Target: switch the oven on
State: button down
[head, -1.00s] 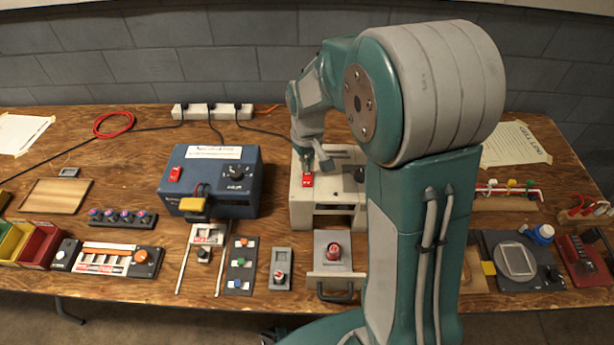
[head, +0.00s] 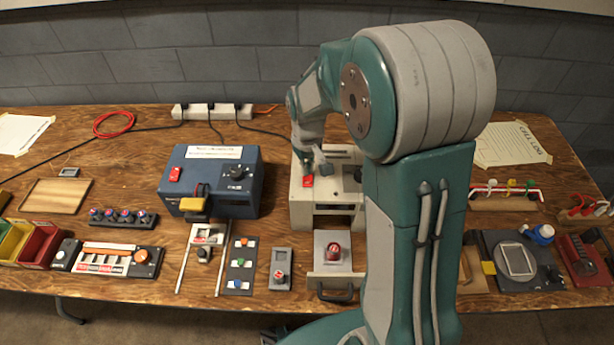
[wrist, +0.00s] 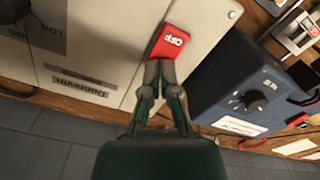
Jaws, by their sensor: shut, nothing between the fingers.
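A beige box (head: 325,205), which seems to be the oven, stands right of the blue box, partly hidden by my arm. A red rocker switch (head: 307,181) sits on its top left. In the wrist view the switch (wrist: 170,42) shows the word OFF; I cannot tell for sure which way it is tipped. My gripper (head: 314,170) is shut and empty at the switch. In the wrist view its fingertips (wrist: 159,66) are at the switch's near edge, touching or nearly so. A dark knob (head: 352,173) is on the box's right side.
The blue box (head: 210,182) with its own red switch (head: 175,174) and knob stands close on the left. A power strip (head: 212,112) with cables lies behind. Several small panels line the front edge.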

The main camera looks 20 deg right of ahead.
jog(key=shift+f, duration=0.2)
jog(key=shift+r, duration=3.55)
